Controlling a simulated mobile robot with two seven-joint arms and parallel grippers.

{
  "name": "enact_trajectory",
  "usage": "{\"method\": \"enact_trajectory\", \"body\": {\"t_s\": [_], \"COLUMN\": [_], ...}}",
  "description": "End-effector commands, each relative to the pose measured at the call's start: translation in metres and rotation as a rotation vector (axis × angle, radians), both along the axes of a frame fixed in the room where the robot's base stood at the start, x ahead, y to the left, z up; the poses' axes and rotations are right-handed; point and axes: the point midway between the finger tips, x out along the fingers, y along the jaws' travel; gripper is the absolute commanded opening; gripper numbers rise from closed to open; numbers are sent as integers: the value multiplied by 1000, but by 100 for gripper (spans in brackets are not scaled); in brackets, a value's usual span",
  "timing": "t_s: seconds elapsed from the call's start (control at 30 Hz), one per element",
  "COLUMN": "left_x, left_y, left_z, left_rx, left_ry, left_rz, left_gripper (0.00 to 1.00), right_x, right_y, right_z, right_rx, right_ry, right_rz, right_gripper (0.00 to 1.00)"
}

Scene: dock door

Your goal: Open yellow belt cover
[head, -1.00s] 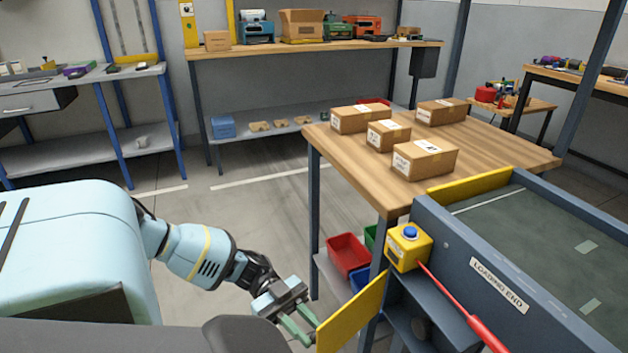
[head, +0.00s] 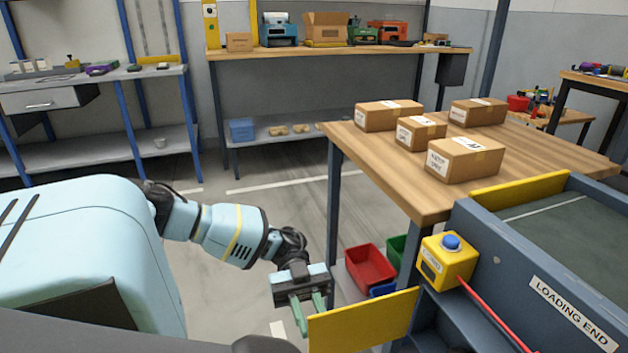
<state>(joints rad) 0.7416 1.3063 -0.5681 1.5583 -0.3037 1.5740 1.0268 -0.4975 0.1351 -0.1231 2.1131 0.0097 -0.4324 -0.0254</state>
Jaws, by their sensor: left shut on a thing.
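The yellow belt cover (head: 362,320) is a flat panel that stands out to the left from the side of the grey-blue conveyor (head: 490,248), below the yellow box with the blue button. My left gripper (head: 308,303) has green fingers and is at the cover's free left end. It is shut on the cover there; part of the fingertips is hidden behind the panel. The cover's right end is near the conveyor frame. My right gripper is not in view.
A yellow button box (head: 447,262) and a red rod (head: 498,318) are on the conveyor's side. A wooden table (head: 400,170) with cardboard boxes stands behind, with a red bin (head: 370,265) below. The floor left of the table is open.

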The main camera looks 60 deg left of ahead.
Motion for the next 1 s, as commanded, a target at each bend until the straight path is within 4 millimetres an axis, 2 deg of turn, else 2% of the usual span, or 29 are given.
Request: {"method": "enact_trajectory", "body": {"t_s": [0.33,0.37,0.5,0.53,0.83,1.0], "left_x": [-1,-1,-1,0,0,4], "left_y": [0,0,0,0,2,20], "left_z": [-1,-1,-1,-1,0,-1], "left_rx": [3,3,2,2,2,3], "left_ry": [2,2,2,1,0,0], "left_rz": [-5,-5,-4,-4,-2,1], "left_gripper": [0,24,42,44,44,44], "right_x": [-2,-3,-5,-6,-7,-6], "right_y": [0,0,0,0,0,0], "right_z": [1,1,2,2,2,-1], "right_rx": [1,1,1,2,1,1], "right_ry": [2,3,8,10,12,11], "right_rz": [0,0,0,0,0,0], "right_gripper": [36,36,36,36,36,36]}}
